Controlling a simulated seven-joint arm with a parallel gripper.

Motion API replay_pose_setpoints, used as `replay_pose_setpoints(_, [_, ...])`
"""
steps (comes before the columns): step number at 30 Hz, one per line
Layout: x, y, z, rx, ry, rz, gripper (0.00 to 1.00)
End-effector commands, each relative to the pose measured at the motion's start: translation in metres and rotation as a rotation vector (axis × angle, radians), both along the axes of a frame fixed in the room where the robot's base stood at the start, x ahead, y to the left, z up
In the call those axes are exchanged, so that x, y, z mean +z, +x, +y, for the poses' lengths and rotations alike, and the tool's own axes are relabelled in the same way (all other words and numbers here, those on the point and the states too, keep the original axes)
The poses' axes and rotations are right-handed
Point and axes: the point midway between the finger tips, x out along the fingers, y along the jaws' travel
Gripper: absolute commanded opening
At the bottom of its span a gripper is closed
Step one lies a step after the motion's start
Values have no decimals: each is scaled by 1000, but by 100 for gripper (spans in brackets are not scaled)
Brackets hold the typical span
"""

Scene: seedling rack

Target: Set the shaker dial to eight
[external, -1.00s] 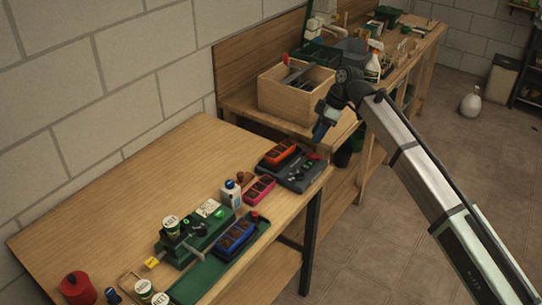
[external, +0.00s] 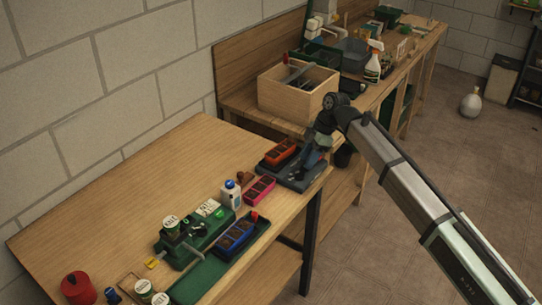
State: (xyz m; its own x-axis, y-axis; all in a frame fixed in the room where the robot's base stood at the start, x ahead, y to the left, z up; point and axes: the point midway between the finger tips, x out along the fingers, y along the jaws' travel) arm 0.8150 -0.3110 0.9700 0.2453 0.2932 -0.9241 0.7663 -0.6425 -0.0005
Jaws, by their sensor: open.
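The dark grey flat unit (external: 276,171), apparently the shaker, lies at the far right end of the near bench. An orange-red tray (external: 282,152) with dark cells sits on its back left part. My gripper (external: 304,171) reaches down over the right part of the unit, where small round controls lie. It covers most of them, so I cannot read the dial or its setting. My gripper is open, its fingers low over the unit; I cannot tell whether they touch it.
A pink tray (external: 259,189), a white bottle (external: 230,194) and a blue tray (external: 236,236) stand left of the unit. A green device (external: 190,243) with labelled tins is farther left. A wooden crate (external: 291,99) stands behind on the other bench. The near bench's back is clear.

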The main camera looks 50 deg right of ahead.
Motion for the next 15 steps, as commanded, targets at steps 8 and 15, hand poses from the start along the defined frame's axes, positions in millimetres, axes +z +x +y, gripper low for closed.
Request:
replay_pose_setpoints(8, [-35, 10, 12, 0, 0, 0, 43])
replay_pose_setpoints(15, [-45, 12, 15, 0, 0, 0, 43])
